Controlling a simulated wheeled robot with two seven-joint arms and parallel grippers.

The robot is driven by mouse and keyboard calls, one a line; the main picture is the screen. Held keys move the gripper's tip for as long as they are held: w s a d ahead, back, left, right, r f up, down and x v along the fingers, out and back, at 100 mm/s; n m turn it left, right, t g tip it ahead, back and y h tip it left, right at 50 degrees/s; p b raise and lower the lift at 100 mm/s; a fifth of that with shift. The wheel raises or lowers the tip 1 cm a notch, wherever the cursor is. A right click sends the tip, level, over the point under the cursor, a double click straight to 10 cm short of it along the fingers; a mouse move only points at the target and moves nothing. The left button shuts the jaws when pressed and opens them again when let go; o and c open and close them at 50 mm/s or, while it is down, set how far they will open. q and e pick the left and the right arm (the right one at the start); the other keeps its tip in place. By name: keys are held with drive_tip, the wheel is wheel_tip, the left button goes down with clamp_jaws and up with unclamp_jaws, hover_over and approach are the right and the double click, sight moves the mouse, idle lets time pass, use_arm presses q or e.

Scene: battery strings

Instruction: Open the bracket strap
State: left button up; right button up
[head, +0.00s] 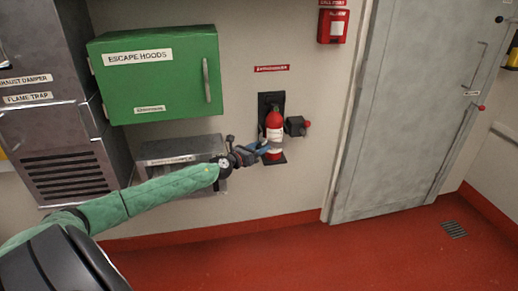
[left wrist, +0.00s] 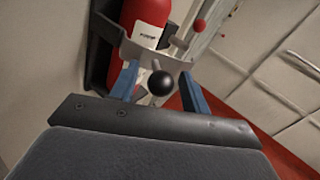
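A red fire extinguisher (head: 274,122) with a white label stands upright in a black wall bracket (head: 264,99). In the left wrist view the extinguisher (left wrist: 147,12) has a pale metal strap (left wrist: 133,51) across its front, running round it to the bracket (left wrist: 98,50). A black ball knob (left wrist: 160,83) stands out in front of the strap. My left gripper (head: 264,149) is at the lower front of the extinguisher. In the wrist view its two blue fingers (left wrist: 158,88) are apart, one on each side of the knob, with gaps showing. My right gripper is not in view.
A green escape hoods cabinet (head: 160,85) hangs at upper left, above a grey box (head: 180,151). A grey door (head: 400,130) stands right. The red floor (head: 300,260) is clear.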

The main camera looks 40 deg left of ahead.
use_arm(q)
drive_tip(key=shift+s, duration=0.1)
drive_tip(key=s+a+b, duration=0.1)
drive_tip(key=s, duration=0.6)
drive_tip(key=shift+s, duration=0.25)
idle(0.4)
